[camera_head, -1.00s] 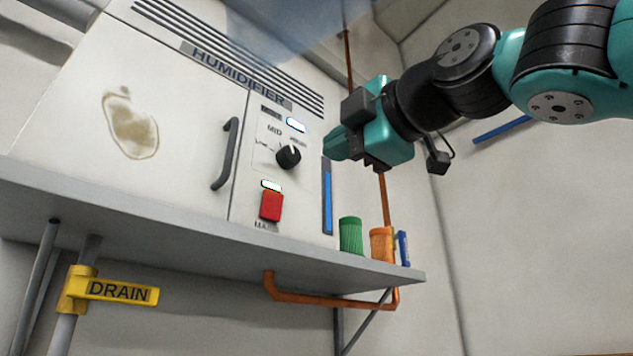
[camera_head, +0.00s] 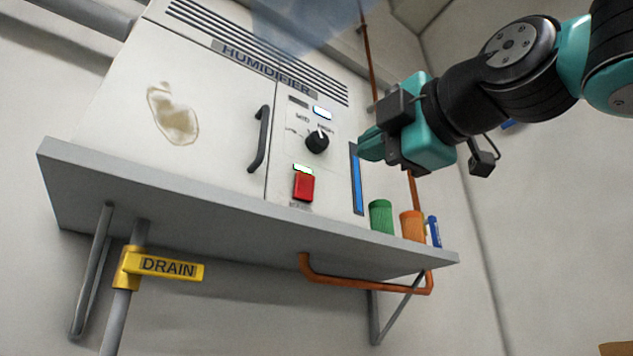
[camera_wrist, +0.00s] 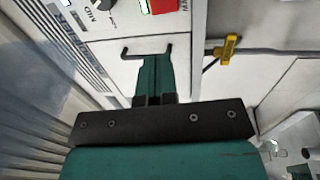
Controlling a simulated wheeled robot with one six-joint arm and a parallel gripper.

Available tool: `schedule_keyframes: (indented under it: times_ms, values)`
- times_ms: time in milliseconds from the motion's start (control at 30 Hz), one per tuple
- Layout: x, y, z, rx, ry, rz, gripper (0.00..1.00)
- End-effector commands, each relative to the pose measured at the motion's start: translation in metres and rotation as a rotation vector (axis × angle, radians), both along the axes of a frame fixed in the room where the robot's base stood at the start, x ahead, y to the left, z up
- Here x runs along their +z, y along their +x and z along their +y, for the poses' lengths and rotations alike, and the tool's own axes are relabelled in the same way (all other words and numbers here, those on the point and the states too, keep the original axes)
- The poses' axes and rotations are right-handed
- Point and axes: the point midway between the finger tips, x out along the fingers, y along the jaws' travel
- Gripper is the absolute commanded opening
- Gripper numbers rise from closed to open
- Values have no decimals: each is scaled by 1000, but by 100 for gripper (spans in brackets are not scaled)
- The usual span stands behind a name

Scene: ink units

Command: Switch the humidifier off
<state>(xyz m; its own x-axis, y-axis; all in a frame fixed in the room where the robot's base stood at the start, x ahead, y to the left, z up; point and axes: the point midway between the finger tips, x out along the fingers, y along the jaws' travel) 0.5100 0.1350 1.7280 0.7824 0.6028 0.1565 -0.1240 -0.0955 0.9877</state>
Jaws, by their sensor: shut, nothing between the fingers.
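The humidifier (camera_head: 215,110) is a white cabinet on a grey shelf in the head view. Its panel has a black knob (camera_head: 317,141) with its white mark toward the upper right, and a red switch (camera_head: 304,186) below it. A green-white light (camera_head: 303,168) glows above the red switch, and a pale light (camera_head: 322,112) shows above the knob. My gripper (camera_head: 366,149) is shut and empty, to the right of the knob and apart from the panel as far as I can tell. In the wrist view the closed fingers (camera_wrist: 154,75) point toward the door handle (camera_wrist: 147,50); the red switch (camera_wrist: 164,6) shows at the top edge.
The grey shelf (camera_head: 90,180) carries a green cup (camera_head: 381,217) and an orange cup (camera_head: 412,226) at its right end. A yellow drain handle (camera_head: 165,267) sits on a pipe below. A vertical blue gauge (camera_head: 356,180) is right of the panel. Space in front looks clear.

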Motion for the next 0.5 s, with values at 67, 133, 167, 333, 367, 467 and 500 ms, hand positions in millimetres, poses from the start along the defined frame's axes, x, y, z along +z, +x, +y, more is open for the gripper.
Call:
schedule_keyframes:
  times_ms: [67,133,167,333,367,467,500]
  values:
    - [1,0,0,0,0,0,0]
    - [1,0,0,0,0,0,0]
    - [1,1,0,0,-1,1,0]
    - [6,11,8,-2,-1,2,0]
    - [7,15,11,-2,-1,2,0]
    - [11,29,22,-2,-3,3,0]
    - [13,36,27,-2,-3,3,0]
